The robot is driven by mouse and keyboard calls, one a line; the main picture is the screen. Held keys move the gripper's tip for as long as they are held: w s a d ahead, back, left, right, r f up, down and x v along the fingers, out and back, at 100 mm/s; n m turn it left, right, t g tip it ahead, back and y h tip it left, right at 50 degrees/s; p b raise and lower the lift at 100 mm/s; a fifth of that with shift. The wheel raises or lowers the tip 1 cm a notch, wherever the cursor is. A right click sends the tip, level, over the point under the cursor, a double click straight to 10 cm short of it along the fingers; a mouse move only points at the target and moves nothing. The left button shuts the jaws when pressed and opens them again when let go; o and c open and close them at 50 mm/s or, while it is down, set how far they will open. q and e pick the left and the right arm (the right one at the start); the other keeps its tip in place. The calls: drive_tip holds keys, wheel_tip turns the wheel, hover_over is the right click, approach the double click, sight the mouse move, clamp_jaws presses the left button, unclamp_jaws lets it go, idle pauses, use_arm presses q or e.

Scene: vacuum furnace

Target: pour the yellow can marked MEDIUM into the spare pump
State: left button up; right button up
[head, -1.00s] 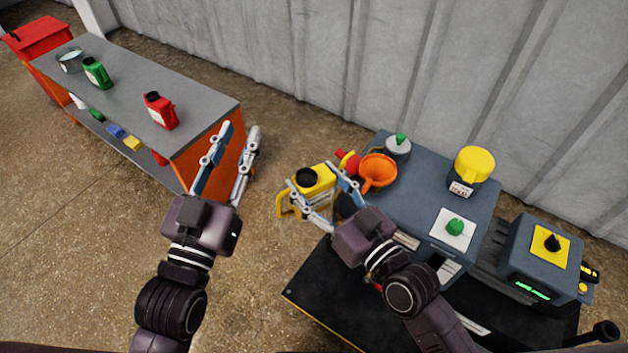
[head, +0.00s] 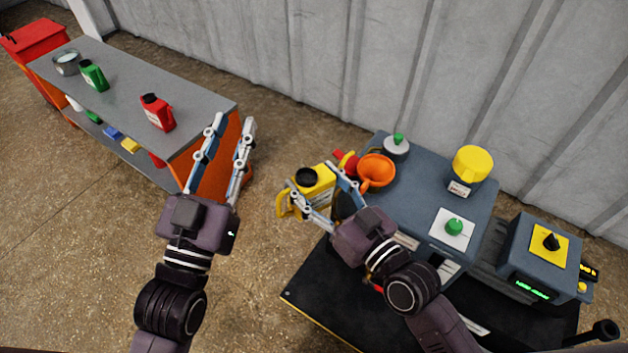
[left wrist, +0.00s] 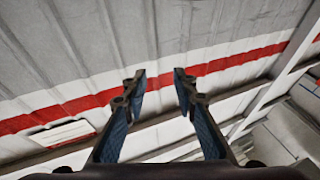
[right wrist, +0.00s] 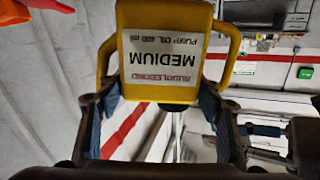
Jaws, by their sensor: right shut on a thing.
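The yellow can (head: 318,183) with a black cap is held by my right gripper (head: 328,202), left of the pump bench. In the right wrist view the can (right wrist: 165,85) reads MEDIUM, upside down in the picture, between the fingers (right wrist: 165,100). An orange funnel (head: 376,172) sits at the left edge of the grey-blue pump unit (head: 415,200), close to the can and apart from it. Whether this unit is the spare pump I cannot tell. My left gripper (head: 230,122) is open and empty in front of the orange-sided bench; its parted fingers show in the left wrist view (left wrist: 158,78).
A bench (head: 190,105) at the left carries a red can (head: 157,113), a green can (head: 93,75) and a metal pot (head: 67,62). A yellow-capped part (head: 472,165), a green knob (head: 453,227) and a control box (head: 542,255) stand at the right.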

use_arm(q)
drive_tip(key=shift+s+r+t+h, duration=0.2)
drive_tip(key=shift+s+r+t, duration=0.05)
drive_tip(key=shift+r, duration=0.3)
drive_tip(key=shift+s+r+t+h, duration=0.2)
drive_tip(key=shift+r+t, duration=0.05)
drive_tip(key=shift+r, duration=0.25)
use_arm(e)
drive_tip(key=shift+w+d, duration=0.2)
drive_tip(key=shift+d, duration=0.05)
use_arm(q)
drive_tip(key=shift+s+r+b, duration=0.1)
drive_tip(key=shift+r+b, duration=0.15)
drive_tip(key=shift+b, duration=0.05)
drive_tip(key=shift+r, duration=0.1)
use_arm(e)
drive_tip(key=shift+d, duration=0.1)
use_arm(q)
drive_tip(key=shift+s+r+t, duration=0.15)
drive_tip(key=shift+r+t, duration=0.05)
drive_tip(key=shift+t, duration=0.1)
drive_tip(key=shift+r, duration=0.1)
use_arm(e)
drive_tip(key=shift+w, duration=0.1)
use_arm(q)
drive_tip(key=shift+s+r, duration=0.2)
use_arm(e)
drive_tip(key=shift+d, duration=0.1)
